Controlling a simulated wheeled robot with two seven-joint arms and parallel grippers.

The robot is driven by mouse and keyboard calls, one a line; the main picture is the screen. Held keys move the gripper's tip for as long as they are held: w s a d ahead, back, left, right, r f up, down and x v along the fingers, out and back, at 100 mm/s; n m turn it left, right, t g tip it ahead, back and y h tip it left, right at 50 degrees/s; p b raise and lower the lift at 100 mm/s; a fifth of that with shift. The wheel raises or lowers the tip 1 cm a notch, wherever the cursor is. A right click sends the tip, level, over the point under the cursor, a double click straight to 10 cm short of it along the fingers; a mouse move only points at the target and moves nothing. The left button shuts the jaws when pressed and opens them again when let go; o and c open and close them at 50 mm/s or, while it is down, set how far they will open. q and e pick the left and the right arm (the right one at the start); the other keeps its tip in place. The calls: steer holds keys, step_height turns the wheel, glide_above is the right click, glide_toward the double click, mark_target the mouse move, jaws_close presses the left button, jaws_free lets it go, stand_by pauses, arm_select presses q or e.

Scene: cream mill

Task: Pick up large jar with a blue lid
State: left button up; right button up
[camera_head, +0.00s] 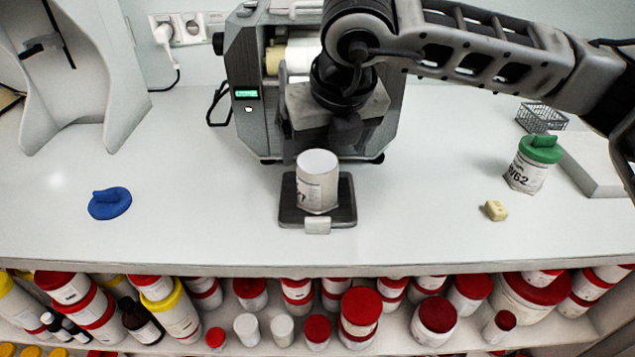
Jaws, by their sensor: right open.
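A blue lid (110,204) lies by itself on the counter at the left. A white jar (317,184) with a printed label stands upright on a small dark scale (344,208) in the middle, with no blue lid on it. I see no jar wearing a blue lid. My right gripper (318,140) points down just behind and above the white jar, open and empty. Its fingertips are partly hidden by the jar, and I cannot tell whether they touch it. My left gripper is out of view.
A grey mill machine (246,128) stands close behind the scale. A green-lidded jar (526,175), a small yellowish block (495,210) and a wire basket (540,117) are at the right. Several jars and bottles fill the shelf below. The counter's left side is mostly clear.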

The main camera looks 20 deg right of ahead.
mark_target(321, 160)
steer(key=x, duration=0.4)
steer(key=shift+w+f, duration=0.1)
steer(key=shift+f, duration=0.25)
steer(key=c, duration=1.3)
